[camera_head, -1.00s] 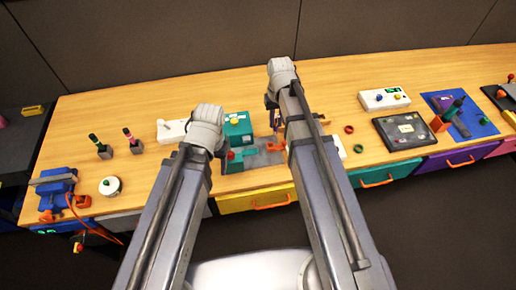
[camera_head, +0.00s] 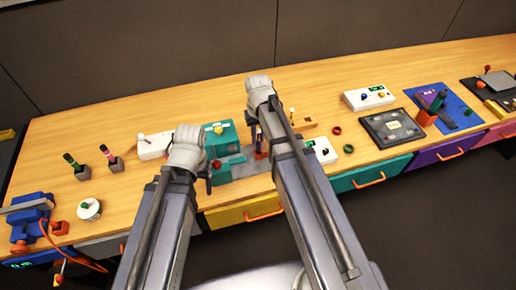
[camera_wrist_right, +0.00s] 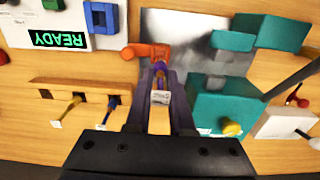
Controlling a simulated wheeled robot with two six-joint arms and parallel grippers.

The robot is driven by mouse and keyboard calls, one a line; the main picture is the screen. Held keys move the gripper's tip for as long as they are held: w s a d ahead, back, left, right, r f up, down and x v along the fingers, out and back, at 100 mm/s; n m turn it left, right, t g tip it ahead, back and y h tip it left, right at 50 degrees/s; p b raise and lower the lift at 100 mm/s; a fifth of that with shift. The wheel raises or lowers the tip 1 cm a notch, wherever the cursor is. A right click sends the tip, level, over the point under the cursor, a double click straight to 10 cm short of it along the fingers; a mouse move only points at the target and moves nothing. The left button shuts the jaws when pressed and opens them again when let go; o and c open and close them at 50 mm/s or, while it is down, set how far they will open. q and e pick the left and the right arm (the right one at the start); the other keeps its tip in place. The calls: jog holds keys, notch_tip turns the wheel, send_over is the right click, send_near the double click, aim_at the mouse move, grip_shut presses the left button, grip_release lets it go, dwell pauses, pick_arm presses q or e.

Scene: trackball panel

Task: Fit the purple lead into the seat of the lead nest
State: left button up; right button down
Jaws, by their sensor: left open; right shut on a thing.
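The purple lead (camera_wrist_right: 160,72) is pinched between the fingers of my right gripper (camera_wrist_right: 160,88) in the right wrist view; a white tag shows on it. Its far end is over or against an orange piece (camera_wrist_right: 147,52) at the edge of a grey plate; I cannot tell whether it touches. I take this orange piece to be the lead nest, but its seat is hidden. In the head view my right gripper (camera_head: 261,146) is low over the plate, partly hidden by its arm. My left gripper (camera_head: 209,180) is open and empty near the plate's left end.
A teal block (camera_wrist_right: 225,110) with a yellow knob stands beside the plate. A wooden rack (camera_wrist_right: 95,90) holds a yellow and a blue lead. A white box with a READY display (camera_wrist_right: 60,28) is near. Two rings (camera_head: 336,131) lie to the right.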

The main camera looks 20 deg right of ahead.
aim_at(258, 140)
pick_arm(q)
jog(key=shift+f, duration=0.15)
pick_arm(e)
jog(key=shift+f, duration=0.1)
pick_arm(q)
notch_tip(258, 140, down, 3)
jog(key=b, duration=0.3)
jog(key=shift+f, duration=0.2)
pick_arm(e)
notch_tip(258, 140, down, 4)
jog(key=shift+r, duration=0.25)
pick_arm(q)
jog(key=shift+b, duration=0.3)
jog(key=shift+f, duration=0.2)
pick_arm(e)
jog(key=shift+f, duration=0.15)
jog(key=c, duration=0.8)
grip_release()
pick_arm(q)
jog(key=shift+r, duration=0.2)
pick_arm(e)
jog(key=shift+r, duration=0.2)
